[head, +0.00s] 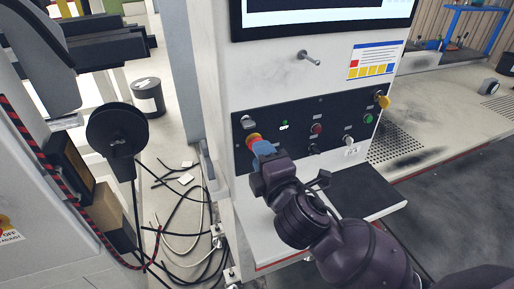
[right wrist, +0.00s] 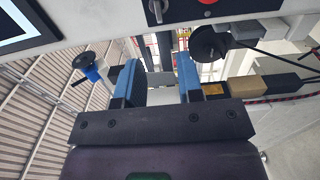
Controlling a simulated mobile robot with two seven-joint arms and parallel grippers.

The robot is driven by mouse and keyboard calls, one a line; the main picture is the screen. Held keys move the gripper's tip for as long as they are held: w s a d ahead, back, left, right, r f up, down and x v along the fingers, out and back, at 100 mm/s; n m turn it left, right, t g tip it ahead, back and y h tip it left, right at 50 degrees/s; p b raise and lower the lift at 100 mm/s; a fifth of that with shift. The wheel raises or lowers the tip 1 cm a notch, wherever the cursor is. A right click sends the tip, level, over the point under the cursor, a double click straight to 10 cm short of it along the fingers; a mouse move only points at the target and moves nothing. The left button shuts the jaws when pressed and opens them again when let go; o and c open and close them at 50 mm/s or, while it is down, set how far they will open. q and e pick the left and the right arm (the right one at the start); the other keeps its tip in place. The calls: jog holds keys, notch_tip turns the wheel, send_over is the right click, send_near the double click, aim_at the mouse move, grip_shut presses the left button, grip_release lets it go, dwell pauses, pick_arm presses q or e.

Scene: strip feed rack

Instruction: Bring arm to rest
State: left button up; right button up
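My right gripper (head: 262,147) is at the left part of the black control panel (head: 285,107). Its blue fingertips overlap the lower edge of the red-and-yellow button (head: 253,138) in the head view; I cannot tell whether they touch it. In the right wrist view the two blue fingers of this gripper (right wrist: 160,78) stand apart with nothing held between them. The red button (right wrist: 208,2) is cut off at the top edge there, outside the fingers. My left gripper is not in view.
A screen (head: 325,12) and a metal peg (head: 309,58) are above the panel. A dark shelf (head: 365,190) juts out below it. Loose cables (head: 180,215) lie on the floor at left, near a black bin (head: 148,98). A workbench (head: 440,110) extends right.

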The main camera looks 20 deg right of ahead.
jog(key=s+d+f+m+g, duration=0.1)
jog(key=s+d+f+m, duration=0.1)
jog(key=f+m, duration=0.3)
jog(key=s+d+f+m+g, duration=0.1)
jog(key=f+m, duration=0.4)
jog(key=f, duration=0.6)
jog(key=s+d+f+m+g+b, duration=0.1)
jog(key=s+d+f+m+g, duration=0.1)
jog(key=d+f+m, duration=0.3)
jog(key=shift+s+d+f+m+y, duration=0.1)
jog(key=shift+s+f+m+y, duration=0.15)
jog(key=shift+f, duration=0.55)
jog(key=shift+s+d+f+m+y, duration=0.15)
jog(key=shift+s+f, duration=0.15)
jog(key=shift+f, duration=0.45)
jog(key=s+d+f+m+g+h, duration=0.1)
jog(key=s+d+f+m+g, duration=0.1)
jog(key=s+f, duration=0.5)
jog(key=s+d, duration=0.1)
jog(key=s, duration=0.1)
jog(key=shift+s+f+h, duration=0.3)
jog(key=shift+s+f, duration=0.05)
